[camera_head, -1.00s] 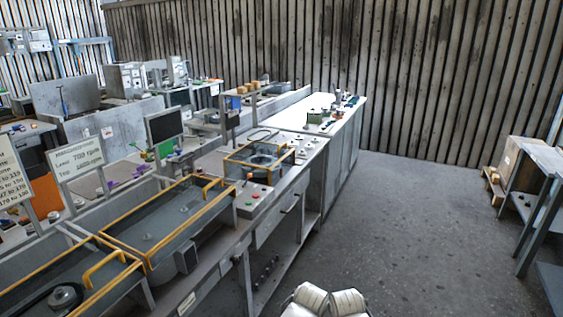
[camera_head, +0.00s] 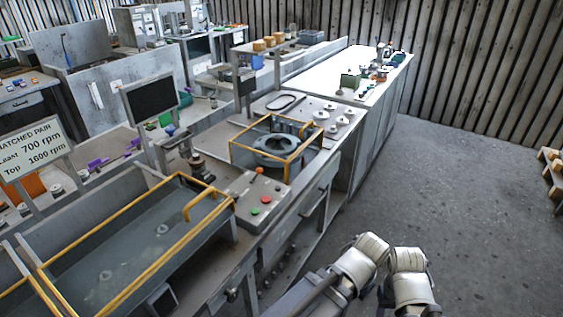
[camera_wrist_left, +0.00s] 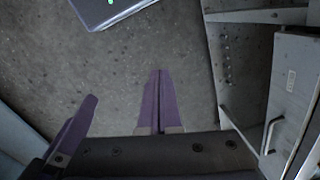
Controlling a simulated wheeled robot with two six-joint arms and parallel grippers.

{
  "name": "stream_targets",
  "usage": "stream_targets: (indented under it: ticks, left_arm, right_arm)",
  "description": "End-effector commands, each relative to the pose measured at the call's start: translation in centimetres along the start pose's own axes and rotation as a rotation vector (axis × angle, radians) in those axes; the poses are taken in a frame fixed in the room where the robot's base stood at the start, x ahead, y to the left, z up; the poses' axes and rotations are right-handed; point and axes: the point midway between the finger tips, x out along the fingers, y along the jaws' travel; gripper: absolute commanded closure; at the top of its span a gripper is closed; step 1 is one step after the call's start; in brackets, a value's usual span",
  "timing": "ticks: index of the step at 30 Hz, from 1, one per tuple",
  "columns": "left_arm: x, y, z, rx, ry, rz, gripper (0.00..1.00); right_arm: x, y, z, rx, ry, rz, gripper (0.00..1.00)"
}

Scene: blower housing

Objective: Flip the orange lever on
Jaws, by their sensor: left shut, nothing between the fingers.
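In the head view, a small orange-red knob (camera_head: 259,171) stands at the back of a grey control box (camera_head: 248,200). It may be the orange lever; its shape and position are too small to tell. The box also carries red and green buttons. My left gripper (camera_wrist_left: 159,76) shows in the left wrist view, its purple fingers together and empty, above bare floor. A separate purple part (camera_wrist_left: 75,130) lies to their left; I cannot tell what it belongs to. In the head view my two arms show at the bottom, right of the bench, with neither gripper visible.
A yellow-railed trough (camera_head: 135,235) lies to the left. A bench drawer front (camera_wrist_left: 296,85) with a handle is at the right of the wrist view. The floor (camera_head: 465,180) right of the bench is clear.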

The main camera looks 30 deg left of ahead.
Motion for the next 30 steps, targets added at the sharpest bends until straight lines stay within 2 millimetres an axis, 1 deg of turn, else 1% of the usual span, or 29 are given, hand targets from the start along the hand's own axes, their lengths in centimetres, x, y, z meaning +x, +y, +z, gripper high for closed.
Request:
stream_targets:
  ticks: [12,14,16,17,20,21,23,24,26,27,30]
  left_arm:
    - [0.0,-0.1,0.0,0.000,0.000,-0.002,1.00]
    - [0.1,-0.5,-0.5,-0.005,0.003,-0.018,1.00]
    - [0.2,-2.1,-1.7,-0.017,0.012,-0.074,1.00]
    - [0.3,-3.2,-2.4,-0.026,0.016,-0.111,1.00]
    - [0.0,-8.4,-5.5,-0.061,0.038,-0.289,1.00]
    - [-0.4,-10.9,-6.8,-0.076,0.046,-0.376,1.00]
    - [-1.3,-14.7,-8.7,-0.094,0.057,-0.510,1.00]
    - [-2.1,-17.1,-9.8,-0.104,0.061,-0.598,1.00]
    - [-3.5,-20.5,-11.2,-0.114,0.066,-0.725,1.00]
    - [-4.5,-22.5,-12.1,-0.119,0.068,-0.805,1.00]
    - [-7.1,-26.6,-13.8,-0.123,0.067,-0.980,1.00]
  right_arm:
    - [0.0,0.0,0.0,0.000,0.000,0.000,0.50]
    - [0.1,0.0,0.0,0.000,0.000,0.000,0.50]
    - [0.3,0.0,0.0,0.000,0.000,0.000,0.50]
    - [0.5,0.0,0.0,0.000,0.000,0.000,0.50]
    - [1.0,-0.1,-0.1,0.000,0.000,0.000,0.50]
    - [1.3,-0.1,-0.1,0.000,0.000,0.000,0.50]
    - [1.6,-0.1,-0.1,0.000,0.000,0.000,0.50]
    - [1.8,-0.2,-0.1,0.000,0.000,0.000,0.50]
    - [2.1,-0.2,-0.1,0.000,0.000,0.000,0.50]
    - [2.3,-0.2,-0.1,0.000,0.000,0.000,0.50]
    - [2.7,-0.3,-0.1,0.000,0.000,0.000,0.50]
